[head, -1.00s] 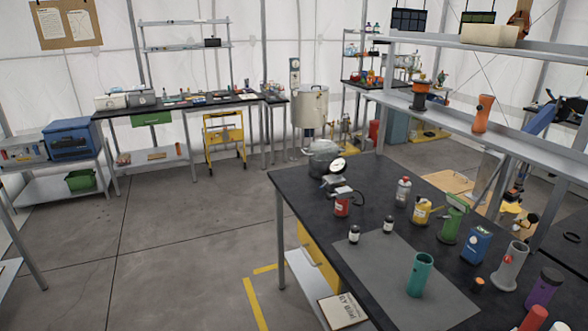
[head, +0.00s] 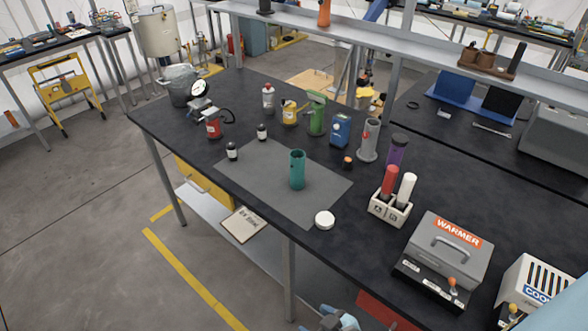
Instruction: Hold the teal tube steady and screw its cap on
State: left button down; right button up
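The teal tube (head: 297,170) stands upright on the grey mat (head: 258,190) on the dark workbench, with its open top showing and no cap on it. A white round cap-like disc (head: 324,220) lies flat by the mat's near right edge. A small orange and black piece (head: 347,162) lies beyond the mat; I cannot tell whether either belongs to the tube. Neither gripper can be made out; only parts of my own body show at the bottom edge and lower right corner. Nothing touches the tube.
Behind are a yellow container (head: 290,112), green container (head: 316,115), blue box (head: 340,130), grey cylinder (head: 368,140) and purple cylinder (head: 397,150). A white holder (head: 390,208) and warmer (head: 443,262) stand right.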

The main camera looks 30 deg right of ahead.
aim_at(296, 165)
jog(key=z, duration=1.1)
jog(key=i+j+z, duration=0.15)
jog(key=j, duration=0.35)
jog(key=i+j+z, duration=0.15)
jog(key=j, duration=0.35)
jog(key=i+j+z, duration=0.1)
jog(key=j, duration=0.45)
jog(key=i+j+z, duration=0.15)
jog(key=j, duration=0.4)
jog(key=i+j+z, duration=0.15)
jog(key=j, duration=0.4)
